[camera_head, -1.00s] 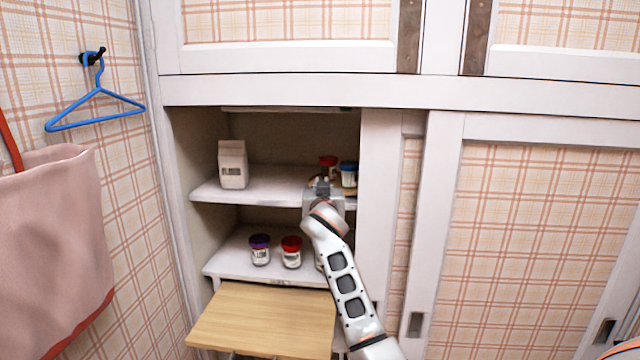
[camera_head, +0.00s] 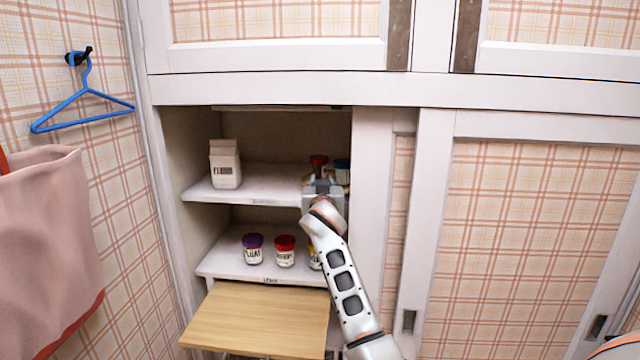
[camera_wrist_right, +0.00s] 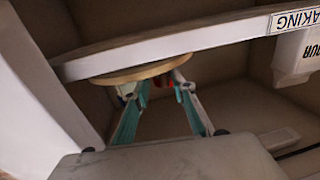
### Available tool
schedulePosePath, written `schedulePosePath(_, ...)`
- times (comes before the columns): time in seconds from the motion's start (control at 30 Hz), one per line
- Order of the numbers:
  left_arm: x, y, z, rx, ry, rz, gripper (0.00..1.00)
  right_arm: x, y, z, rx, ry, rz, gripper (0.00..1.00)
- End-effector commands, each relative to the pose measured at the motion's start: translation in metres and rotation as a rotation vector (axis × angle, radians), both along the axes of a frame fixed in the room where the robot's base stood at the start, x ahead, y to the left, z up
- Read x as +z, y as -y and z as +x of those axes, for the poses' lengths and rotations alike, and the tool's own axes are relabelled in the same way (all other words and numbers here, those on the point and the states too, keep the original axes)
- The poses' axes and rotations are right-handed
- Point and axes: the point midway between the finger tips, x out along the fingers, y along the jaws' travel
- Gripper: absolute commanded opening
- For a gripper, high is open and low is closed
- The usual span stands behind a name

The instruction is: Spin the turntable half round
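The turntable is a thin wooden disc (camera_wrist_right: 125,76) on the upper shelf, at its right end; my gripper mostly covers it in the head view. A red-lidded jar (camera_head: 319,161) and a blue-lidded jar (camera_head: 342,166) stand there, partly hidden behind my right gripper (camera_head: 322,184). In the wrist view, which is upside down, the two teal fingers of my right gripper (camera_wrist_right: 161,88) are apart, their tips close to the disc's edge. Something red shows between and behind them. I cannot tell whether they touch the disc or a jar. My left gripper is not in view.
A white carton (camera_head: 225,165) stands at the left of the upper shelf. Several jars, one purple-lidded (camera_head: 252,248) and one red-lidded (camera_head: 285,250), stand on the lower shelf. A wooden board (camera_head: 258,320) juts out below. The sliding door (camera_head: 371,220) borders the opening at right.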

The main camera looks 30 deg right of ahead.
Motion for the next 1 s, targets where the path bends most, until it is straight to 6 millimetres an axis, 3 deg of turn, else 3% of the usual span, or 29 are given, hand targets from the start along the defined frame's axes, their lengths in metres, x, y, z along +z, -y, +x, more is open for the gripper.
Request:
schedulePosePath(0.27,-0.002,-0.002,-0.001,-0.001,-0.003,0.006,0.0,-0.001,-0.008,-0.006,0.006,0.001,0.003,0.25)
schedulePosePath(0.8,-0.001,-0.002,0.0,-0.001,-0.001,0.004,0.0,-0.001,-0.047,-0.089,0.001,0.0,0.004,0.25)
schedulePosePath(1.0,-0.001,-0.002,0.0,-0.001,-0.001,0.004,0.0,0.0,-0.054,-0.104,0.0,0.001,0.002,0.25)
